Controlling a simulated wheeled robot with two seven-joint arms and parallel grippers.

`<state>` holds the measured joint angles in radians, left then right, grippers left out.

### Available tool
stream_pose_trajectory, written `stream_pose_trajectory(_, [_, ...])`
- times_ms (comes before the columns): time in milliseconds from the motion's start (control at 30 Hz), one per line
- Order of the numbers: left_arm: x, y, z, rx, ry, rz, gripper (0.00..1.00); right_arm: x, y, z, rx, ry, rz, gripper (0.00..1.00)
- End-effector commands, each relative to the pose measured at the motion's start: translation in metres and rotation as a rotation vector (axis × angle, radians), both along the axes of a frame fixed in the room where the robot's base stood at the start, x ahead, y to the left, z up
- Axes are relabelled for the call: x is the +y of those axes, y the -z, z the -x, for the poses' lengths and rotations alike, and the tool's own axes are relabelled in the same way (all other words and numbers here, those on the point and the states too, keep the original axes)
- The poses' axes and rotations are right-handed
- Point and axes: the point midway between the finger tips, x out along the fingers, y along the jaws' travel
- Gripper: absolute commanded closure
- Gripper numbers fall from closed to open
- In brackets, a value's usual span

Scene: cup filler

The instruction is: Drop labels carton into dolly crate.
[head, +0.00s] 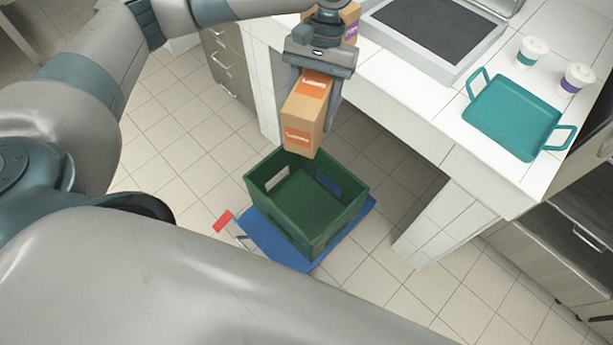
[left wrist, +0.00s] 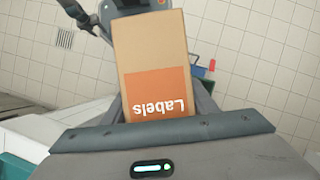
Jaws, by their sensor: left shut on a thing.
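The labels carton (head: 304,120) is a brown box with orange patches. My left gripper (head: 316,88) is shut on it and holds it in the air, in the head view above the back edge of the crate. In the left wrist view the carton (left wrist: 152,50) fills the middle, with "Labels" readable, between the fingers of my left gripper (left wrist: 160,108). The green dolly crate (head: 325,222) looks empty and stands on a blue dolly (head: 262,238) on the floor. My right gripper is not seen in the head view.
A white counter (head: 400,95) lies behind and right of the crate. It bears a teal tray (head: 513,118), two lidded cups (head: 532,52) (head: 577,79) and a grey device with a dark top (head: 425,28). Another carton (head: 350,22) stands behind my left gripper. Tiled floor is free left of the crate.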

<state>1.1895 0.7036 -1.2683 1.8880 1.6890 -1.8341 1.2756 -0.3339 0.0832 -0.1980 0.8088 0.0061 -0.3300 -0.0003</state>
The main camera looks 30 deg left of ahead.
Motion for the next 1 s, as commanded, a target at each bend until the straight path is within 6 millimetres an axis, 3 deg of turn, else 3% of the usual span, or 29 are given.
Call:
stream_pose_trajectory(33, [-0.001,0.02,-0.004,0.003,-0.019,0.001,0.8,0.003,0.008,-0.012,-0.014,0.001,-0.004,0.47])
stream_pose_trajectory(467, [-0.001,0.13,-0.044,0.003,-0.186,0.001,0.8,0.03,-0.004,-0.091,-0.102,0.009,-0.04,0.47])
stream_pose_trajectory(1000, [0.018,0.282,-0.076,0.003,-0.395,0.001,0.8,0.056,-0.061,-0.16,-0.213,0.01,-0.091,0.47])
